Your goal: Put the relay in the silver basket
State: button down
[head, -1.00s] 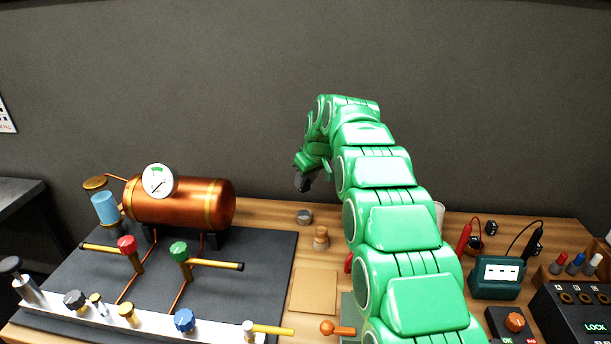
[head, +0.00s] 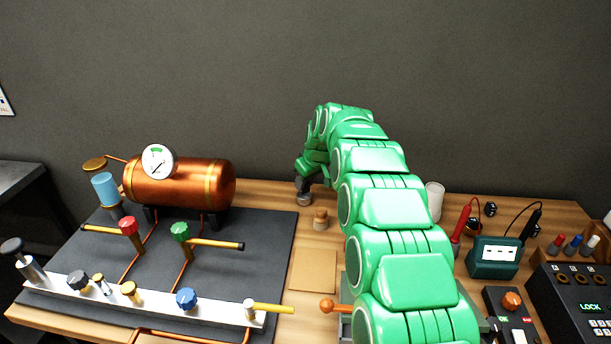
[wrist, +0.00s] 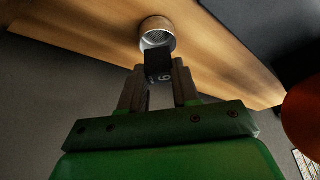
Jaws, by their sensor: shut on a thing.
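The relay (wrist: 157,62), a small black block with a pale marking, is between the fingers of my gripper (wrist: 159,76) in the wrist view. The gripper is shut on it. The silver basket (wrist: 157,25), a small round cup with a mesh bottom, is just beyond the relay. The relay overlaps the basket's near rim in this view; I cannot tell whether it touches or is inside. In the head view my gripper (head: 304,180) points down over the silver basket (head: 303,198), which it partly covers. The relay is hidden there.
A cork-like stopper (head: 320,219) stands close to the basket. The copper boiler (head: 180,183) with its gauge stands left on a dark mat (head: 255,260). A white cup (head: 435,200) and a green meter (head: 495,257) are to the right. Bare wood lies around the basket.

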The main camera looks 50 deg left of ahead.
jog(key=shift+f, duration=0.2)
jog(key=c, duration=0.8)
grip_release()
jog(key=shift+o, duration=0.2)
jog(key=shift+r, duration=3.5)
